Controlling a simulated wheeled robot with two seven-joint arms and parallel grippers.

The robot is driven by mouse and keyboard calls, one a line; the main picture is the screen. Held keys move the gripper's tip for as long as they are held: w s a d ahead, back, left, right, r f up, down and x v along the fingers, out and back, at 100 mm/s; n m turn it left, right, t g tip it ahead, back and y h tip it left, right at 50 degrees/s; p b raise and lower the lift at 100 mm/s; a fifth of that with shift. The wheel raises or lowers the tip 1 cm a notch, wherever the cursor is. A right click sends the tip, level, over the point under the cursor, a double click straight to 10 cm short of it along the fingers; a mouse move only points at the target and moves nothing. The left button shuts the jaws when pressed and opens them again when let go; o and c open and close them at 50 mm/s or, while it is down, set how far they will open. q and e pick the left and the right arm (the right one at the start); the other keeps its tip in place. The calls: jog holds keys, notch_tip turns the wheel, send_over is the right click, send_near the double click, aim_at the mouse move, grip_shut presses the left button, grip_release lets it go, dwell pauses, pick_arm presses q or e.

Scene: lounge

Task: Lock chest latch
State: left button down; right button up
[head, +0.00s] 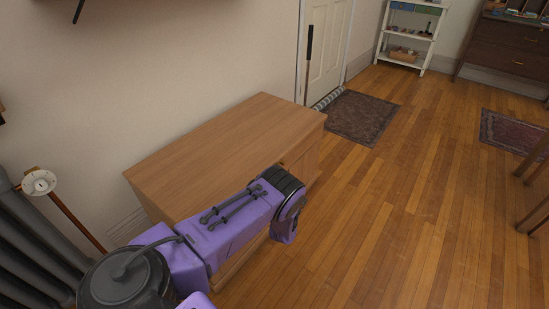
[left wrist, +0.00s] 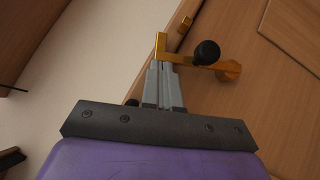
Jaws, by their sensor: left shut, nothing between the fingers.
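The wooden chest (head: 215,137) stands against the wall in the head view, with its flat top showing and its front mostly behind my left arm. In the left wrist view a brass latch (left wrist: 228,70) with a round black knob (left wrist: 207,53) is on the wooden front. My left gripper (left wrist: 163,68) is shut and empty. Its grey fingertips are at the left part of the latch, near its upright brass tab; I cannot tell whether they touch. The head view hides these fingers and the latch. My right gripper is not in view.
A dark radiator (head: 35,240) and a stand with a round white top (head: 40,182) are left of the chest. Open wood floor (head: 400,200) lies to the right, with a patterned rug (head: 362,117) by the door. A white shelf (head: 408,38) stands farther back.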

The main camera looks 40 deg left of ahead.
pick_arm(q)
jog(key=shift+w+r, duration=0.35)
jog(key=shift+w, duration=0.25)
jog(key=shift+w+r, duration=0.35)
jog(key=shift+w, duration=0.25)
jog(key=p+v, duration=0.1)
jog(key=v, duration=0.9)
jog(key=shift+s+d, duration=0.2)
